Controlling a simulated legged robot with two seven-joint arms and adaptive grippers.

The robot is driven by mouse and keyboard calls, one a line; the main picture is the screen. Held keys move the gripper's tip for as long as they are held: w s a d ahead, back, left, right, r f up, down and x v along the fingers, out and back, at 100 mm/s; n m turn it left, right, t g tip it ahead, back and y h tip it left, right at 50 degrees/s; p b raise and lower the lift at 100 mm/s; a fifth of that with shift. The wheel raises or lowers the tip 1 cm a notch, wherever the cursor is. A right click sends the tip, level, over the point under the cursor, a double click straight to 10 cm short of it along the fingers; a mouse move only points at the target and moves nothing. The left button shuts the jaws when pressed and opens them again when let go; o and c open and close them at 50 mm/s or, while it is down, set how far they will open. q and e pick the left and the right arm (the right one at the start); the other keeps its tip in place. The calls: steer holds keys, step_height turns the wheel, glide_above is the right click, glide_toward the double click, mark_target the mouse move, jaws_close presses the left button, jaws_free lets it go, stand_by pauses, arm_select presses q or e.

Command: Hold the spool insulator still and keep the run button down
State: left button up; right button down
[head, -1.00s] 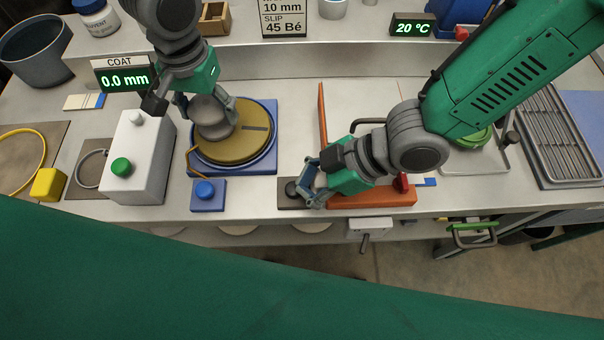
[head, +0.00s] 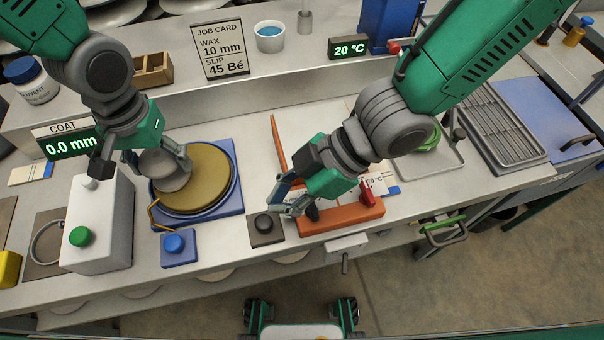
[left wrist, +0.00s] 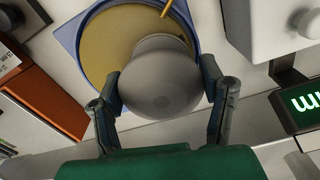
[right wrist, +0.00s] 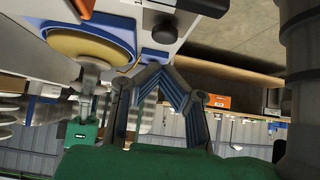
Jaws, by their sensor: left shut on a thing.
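The grey spool insulator (head: 163,172) sits on the tan round wheel (head: 205,192) over a blue base. My left gripper (head: 160,165) is shut around it, with one finger on each side. The left wrist view shows the insulator's rounded grey end (left wrist: 160,80) between the fingers. A black round button (head: 264,222) stands on a dark plate at the bench front. My right gripper (head: 284,205) is just right of this button, above the plate, its fingertips together and empty. A blue button (head: 173,243) and a green button (head: 80,236) stand further left. No label shows which is the run button.
An orange block (head: 340,220) with a red knob lies right of the black button. A white box (head: 110,225) carries the green button. The coat display (head: 70,146) reads 0.0 mm. A job card (head: 220,50) stands on the shelf behind.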

mark_target(157, 157)
arm_select(q)
steer(key=shift+d, duration=0.2)
arm_select(e)
steer(key=v, duration=0.7)
steer(key=shift+d, duration=0.3)
stand_by(0.3)
arm_select(q)
steer(key=o, duration=1.6)
step_height(157, 157, up, 12)
steer(key=shift+a+f, duration=0.1)
arm_select(e)
steer(key=shift+s, duration=0.1)
